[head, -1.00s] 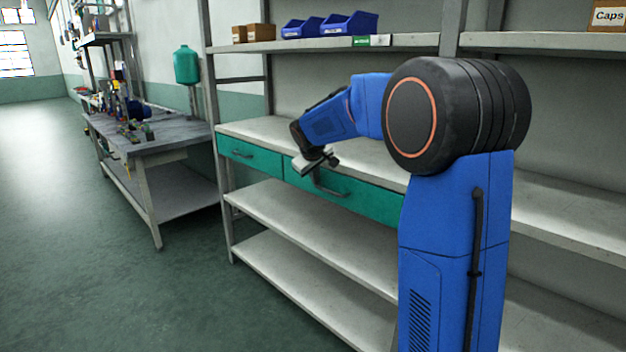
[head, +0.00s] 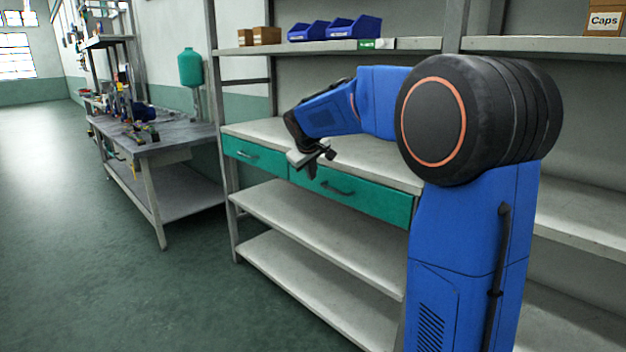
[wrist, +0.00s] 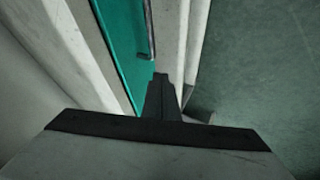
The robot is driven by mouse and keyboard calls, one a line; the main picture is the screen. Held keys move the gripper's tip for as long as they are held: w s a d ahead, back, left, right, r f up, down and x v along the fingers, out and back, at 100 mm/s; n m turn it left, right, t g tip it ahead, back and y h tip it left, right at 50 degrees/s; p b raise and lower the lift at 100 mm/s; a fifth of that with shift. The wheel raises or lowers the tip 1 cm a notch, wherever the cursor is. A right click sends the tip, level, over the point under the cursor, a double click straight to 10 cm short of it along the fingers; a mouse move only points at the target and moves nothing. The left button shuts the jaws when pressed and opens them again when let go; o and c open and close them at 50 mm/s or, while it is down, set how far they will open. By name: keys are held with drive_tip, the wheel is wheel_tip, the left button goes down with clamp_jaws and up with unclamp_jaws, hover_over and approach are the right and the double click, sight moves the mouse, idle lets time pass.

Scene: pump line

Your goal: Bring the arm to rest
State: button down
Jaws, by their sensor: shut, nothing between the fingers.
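My gripper (head: 311,163) hangs at the end of my blue arm in the head view, in front of the shelf unit and near the two green drawers. It is shut and nothing shows between its fingers. In the wrist view the dark closed fingers (wrist: 161,98) point toward a green drawer front (wrist: 119,48) and its handle (wrist: 149,30). From these views I cannot tell how wide the gap is between the fingers and the drawer. Both drawers, the left (head: 252,155) and the right (head: 372,200), look closed.
The shelf unit's worktop (head: 270,133) is bare where it shows. Blue bins (head: 352,27) and cardboard boxes (head: 266,36) stand on the upper shelf, with a Caps box (head: 604,20) at far right. A cluttered workbench (head: 165,141) stands at left. The floor in front is open.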

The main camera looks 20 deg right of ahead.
drive_tip(key=v, duration=0.5)
drive_tip(key=s+a+f+m+y, duration=0.1)
drive_tip(key=s+a+f, duration=0.1)
drive_tip(key=s, duration=1)
drive_tip(key=s+a+f+m+y, duration=0.1)
drive_tip(key=s+a+f, duration=0.1)
drive_tip(key=s, duration=1.1)
drive_tip(key=s+a+f, duration=0.2)
drive_tip(key=s+f, duration=0.4)
drive_tip(key=s, duration=0.4)
drive_tip(key=s+a+f+m+g+y, duration=0.1)
drive_tip(key=s+f, duration=0.4)
drive_tip(key=s, duration=0.5)
drive_tip(key=shift+a+f+g+y, duration=0.3)
drive_tip(key=shift+a+f, duration=0.05)
drive_tip(key=shift+a, duration=0.25)
drive_tip(key=shift+d, duration=0.15)
